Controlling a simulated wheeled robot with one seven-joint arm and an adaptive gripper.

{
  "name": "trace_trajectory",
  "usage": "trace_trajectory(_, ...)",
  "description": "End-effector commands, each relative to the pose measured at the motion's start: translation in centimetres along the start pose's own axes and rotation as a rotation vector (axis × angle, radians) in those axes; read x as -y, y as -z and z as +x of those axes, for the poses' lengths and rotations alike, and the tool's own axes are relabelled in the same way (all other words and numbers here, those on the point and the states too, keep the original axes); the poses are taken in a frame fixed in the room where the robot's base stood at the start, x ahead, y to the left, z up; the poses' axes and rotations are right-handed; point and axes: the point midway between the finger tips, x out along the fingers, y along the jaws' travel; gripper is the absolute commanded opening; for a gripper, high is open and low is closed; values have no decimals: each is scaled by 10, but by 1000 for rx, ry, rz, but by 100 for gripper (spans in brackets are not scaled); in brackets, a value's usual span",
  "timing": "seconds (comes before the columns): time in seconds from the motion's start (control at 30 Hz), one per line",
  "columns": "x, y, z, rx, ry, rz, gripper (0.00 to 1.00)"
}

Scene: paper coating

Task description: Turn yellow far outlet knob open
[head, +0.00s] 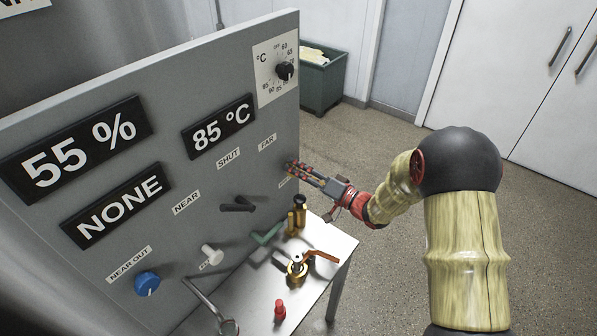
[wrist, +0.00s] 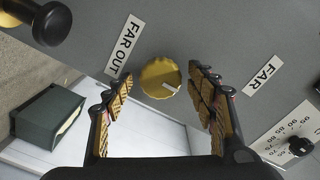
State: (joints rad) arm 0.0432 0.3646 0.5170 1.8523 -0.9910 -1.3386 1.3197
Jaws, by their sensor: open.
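The yellow knob (wrist: 160,77) shows in the wrist view on the grey panel, between the FAR OUT label (wrist: 125,45) and the FAR label (wrist: 262,75). A short white mark on its face points toward the lower right of that view. My gripper (wrist: 156,88) is open, with one finger on each side of the knob in the picture. I cannot tell whether either finger touches it. In the head view my gripper (head: 296,172) is at the panel's right edge, below the FAR label (head: 267,142). The knob is hidden there behind the fingers.
The panel also carries a black lever (head: 238,205), a white knob (head: 209,252), a blue knob (head: 147,284) and a temperature dial (head: 285,71). A white table (head: 335,245) below holds a brass valve (head: 297,268) and a red piece (head: 280,309). Open floor lies right.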

Motion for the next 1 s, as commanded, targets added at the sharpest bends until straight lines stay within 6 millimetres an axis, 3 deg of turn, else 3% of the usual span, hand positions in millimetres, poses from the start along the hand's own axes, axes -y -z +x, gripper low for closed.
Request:
trace_trajectory(0.2,0,0,0,0,0,0,56)
trace_trajectory(1.0,0,0,0,0,-1,0,13)
